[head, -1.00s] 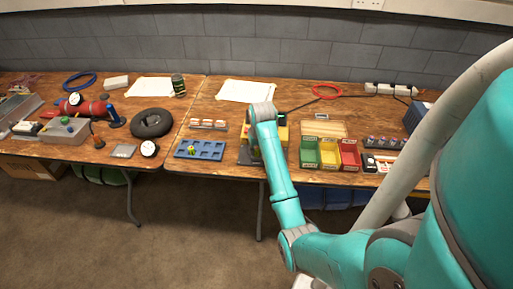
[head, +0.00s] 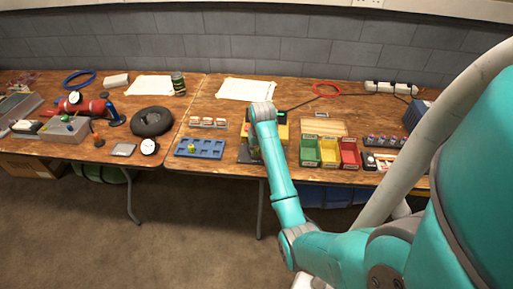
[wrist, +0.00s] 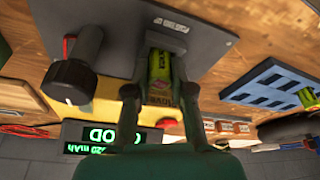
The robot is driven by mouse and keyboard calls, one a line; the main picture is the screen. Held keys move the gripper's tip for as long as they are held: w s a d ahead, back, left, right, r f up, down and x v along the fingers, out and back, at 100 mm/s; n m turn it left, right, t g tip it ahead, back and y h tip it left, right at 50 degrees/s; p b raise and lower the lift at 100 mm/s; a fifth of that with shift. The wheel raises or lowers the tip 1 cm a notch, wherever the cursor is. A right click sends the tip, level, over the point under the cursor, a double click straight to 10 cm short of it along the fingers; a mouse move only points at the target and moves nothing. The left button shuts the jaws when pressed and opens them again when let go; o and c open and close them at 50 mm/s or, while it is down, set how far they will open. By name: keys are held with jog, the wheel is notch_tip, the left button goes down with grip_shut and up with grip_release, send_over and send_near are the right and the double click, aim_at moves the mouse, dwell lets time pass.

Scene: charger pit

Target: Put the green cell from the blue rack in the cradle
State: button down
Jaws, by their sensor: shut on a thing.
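My gripper (wrist: 160,98) is shut on a yellow-green cell (wrist: 159,66) in the wrist view. The cell lies at a slot in a grey plate (wrist: 115,25), which looks like the cradle's base; I cannot tell whether it is fully seated.
A black knob (wrist: 70,82) stands on the grey plate beside the gripper. A yellow unit (wrist: 105,112) has a display (wrist: 100,136) with green text reading GOOD. Green, yellow and red bins (head: 309,152) stand right of my arm. Small white-and-orange items (head: 208,122) sit behind the rack.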

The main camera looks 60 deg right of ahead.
jog(key=c, duration=0.9)
grip_release()
jog(key=shift+f, duration=0.1)
jog(key=shift+r, duration=3.55)
